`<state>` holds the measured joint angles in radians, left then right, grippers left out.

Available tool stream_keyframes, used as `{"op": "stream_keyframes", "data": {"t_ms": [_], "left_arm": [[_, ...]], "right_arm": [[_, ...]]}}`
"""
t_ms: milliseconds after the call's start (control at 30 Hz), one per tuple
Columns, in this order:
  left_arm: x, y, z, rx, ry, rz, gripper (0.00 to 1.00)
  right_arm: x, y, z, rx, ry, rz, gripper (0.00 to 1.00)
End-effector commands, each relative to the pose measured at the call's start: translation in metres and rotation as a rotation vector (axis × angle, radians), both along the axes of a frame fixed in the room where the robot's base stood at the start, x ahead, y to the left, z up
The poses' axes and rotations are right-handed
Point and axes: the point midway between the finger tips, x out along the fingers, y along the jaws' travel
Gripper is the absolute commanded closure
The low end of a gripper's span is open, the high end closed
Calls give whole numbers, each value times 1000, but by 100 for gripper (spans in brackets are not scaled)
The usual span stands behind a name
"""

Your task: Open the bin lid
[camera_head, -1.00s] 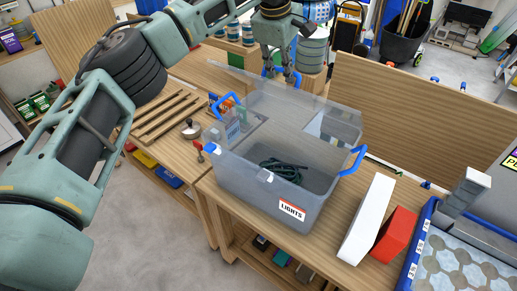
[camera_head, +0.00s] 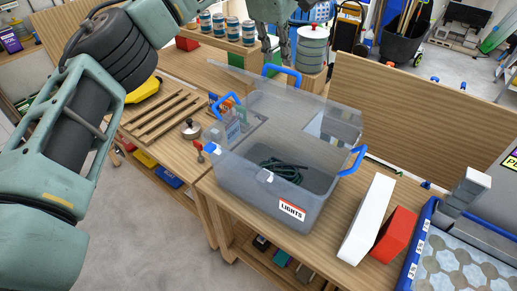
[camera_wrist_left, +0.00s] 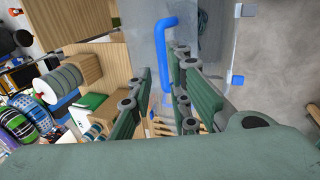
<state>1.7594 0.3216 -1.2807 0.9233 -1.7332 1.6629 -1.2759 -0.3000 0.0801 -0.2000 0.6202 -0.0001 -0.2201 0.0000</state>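The translucent grey bin (camera_head: 250,190) stands on the wooden workbench with a "LIGHTS" label on its front and a dark green cable (camera_head: 284,170) inside. Its clear lid (camera_head: 290,105) is swung up and leans back from the bin's rear, so the inside shows. A blue handle (camera_head: 283,73) is at the lid's far edge; it also shows in the left wrist view (camera_wrist_left: 164,50). My left gripper (camera_head: 277,55) is just above and behind that handle, fingers apart and empty. In the left wrist view, the gripper (camera_wrist_left: 158,100) has a clear gap between its fingers. My right gripper is out of view.
A white box (camera_head: 367,220) and a red box (camera_head: 395,235) lie right of the bin. Wooden slats (camera_head: 165,115) lie to the left. A wooden panel (camera_head: 420,110) rises behind.

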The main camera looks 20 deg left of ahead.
Motion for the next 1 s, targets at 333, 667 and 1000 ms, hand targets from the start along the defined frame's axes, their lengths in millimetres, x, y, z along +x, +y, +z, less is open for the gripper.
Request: {"op": "stream_keyframes", "data": {"t_ms": [333, 667, 1000], "left_arm": [[-6, 2, 21, 0, -1, 0, 83], [-10, 3, 31, 0, 1, 0, 83], [-9, 2, 37, 0, -1, 0, 83]], "right_arm": [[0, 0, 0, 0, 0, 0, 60], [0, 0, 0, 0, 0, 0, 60], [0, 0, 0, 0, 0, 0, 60]]}}
